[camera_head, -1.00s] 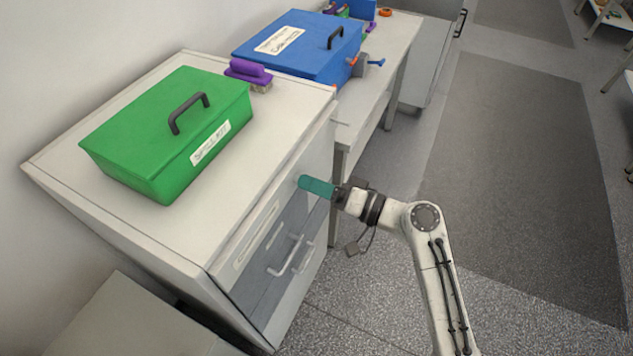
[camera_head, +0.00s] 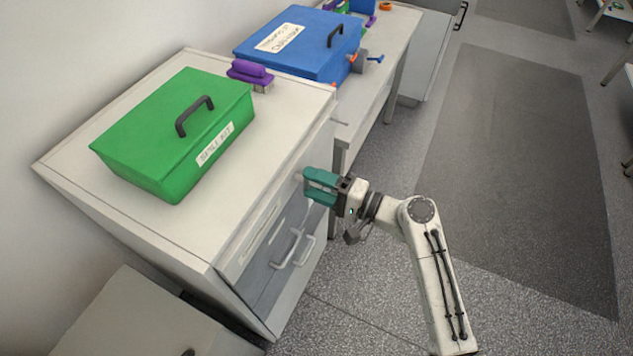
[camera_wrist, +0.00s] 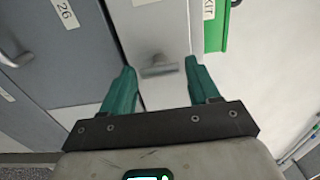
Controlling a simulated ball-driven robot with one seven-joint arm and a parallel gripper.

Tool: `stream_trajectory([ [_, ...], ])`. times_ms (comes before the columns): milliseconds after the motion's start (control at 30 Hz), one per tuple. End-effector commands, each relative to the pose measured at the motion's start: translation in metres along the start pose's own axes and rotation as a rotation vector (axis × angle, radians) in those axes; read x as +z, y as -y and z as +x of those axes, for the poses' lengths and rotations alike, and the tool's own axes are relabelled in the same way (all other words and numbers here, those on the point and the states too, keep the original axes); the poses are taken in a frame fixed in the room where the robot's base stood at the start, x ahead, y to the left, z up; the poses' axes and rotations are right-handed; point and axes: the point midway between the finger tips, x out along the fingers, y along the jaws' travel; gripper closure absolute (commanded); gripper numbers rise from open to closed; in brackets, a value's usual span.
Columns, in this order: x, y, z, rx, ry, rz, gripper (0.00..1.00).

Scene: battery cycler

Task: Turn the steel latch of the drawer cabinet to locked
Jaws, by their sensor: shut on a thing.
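The drawer cabinet (camera_head: 278,130) is pale, with grey drawer fronts and a light bar handle (camera_head: 290,250). Its steel latch (camera_wrist: 158,70) shows in the wrist view as a small, blurred metal bar lying crosswise between my fingertips. In the head view my fingers mostly hide the latch. My gripper (camera_head: 306,184) has teal fingers and reaches the upper part of the cabinet front from the right. It is shut on the latch, one finger at each end in the wrist view (camera_wrist: 160,66). The contact itself is not clear to see.
A green box (camera_head: 170,130) labelled as a spill kit and a purple-handled brush (camera_head: 250,72) stand on the cabinet. A blue box (camera_head: 298,45) sits on the bench behind. The floor (camera_head: 510,170) to the right is clear.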

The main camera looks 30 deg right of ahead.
Motion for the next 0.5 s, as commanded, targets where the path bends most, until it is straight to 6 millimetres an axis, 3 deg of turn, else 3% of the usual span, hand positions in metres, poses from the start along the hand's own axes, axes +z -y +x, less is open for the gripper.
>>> stream_trajectory([
  [367, -0.0009, -0.0012, -0.0008, 0.001, -0.003, 0.008, 0.7],
  [400, -0.0009, -0.0012, -0.0008, 0.001, -0.003, 0.008, 0.38],
  [500, -0.0007, -0.001, -0.0007, 0.001, -0.003, 0.007, 0.28],
])
